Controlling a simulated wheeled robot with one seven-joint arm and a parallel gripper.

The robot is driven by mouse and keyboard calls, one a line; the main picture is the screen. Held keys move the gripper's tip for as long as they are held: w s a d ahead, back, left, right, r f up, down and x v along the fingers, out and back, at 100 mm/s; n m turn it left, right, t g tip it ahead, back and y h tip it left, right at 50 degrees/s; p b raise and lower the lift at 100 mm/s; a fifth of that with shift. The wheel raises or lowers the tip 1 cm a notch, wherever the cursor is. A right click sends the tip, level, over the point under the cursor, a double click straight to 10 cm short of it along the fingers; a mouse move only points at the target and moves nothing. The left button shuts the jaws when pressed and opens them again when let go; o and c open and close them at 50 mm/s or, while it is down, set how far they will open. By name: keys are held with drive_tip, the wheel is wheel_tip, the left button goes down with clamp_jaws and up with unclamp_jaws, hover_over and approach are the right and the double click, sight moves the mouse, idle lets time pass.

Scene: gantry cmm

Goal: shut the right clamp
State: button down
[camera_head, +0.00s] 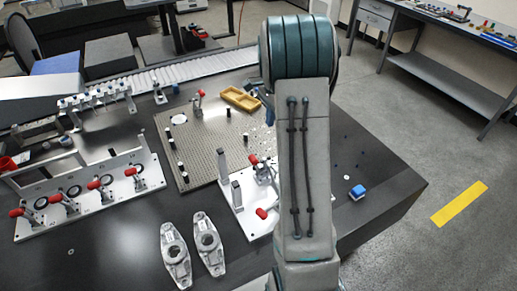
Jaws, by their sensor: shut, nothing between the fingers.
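A white fixture plate (232,208) stands on the dark table, partly behind my arm. It carries upright grey posts and toggle clamps with red tips. One red tip (254,160) shows at the back of the plate and another red tip (262,213) near its front. My arm hides the right part of this fixture, so I cannot tell how its clamps stand there. At the left, a second white fixture (88,213) holds a row of several red-handled clamps, the rightmost clamp (135,176) at its right end.
A perforated plate (205,150) with black pegs and a yellow tray (240,98) lie behind the fixture. Two grey metal parts (175,254) (208,243) lie in front. A blue block (357,192) sits near the table's right edge. Open floor lies at the right.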

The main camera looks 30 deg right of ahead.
drive_tip(key=p, duration=0.2)
approach(256, 164)
drive_tip(key=w+d+f, duration=0.2)
drive_tip(key=d, duration=0.2)
drive_tip(key=a+f, duration=0.1)
drive_tip(key=a+f+p, duration=0.1)
drive_tip(key=a+f, duration=0.1)
drive_tip(key=shift+w+f, duration=0.15)
drive_tip(key=shift+f, duration=0.1)
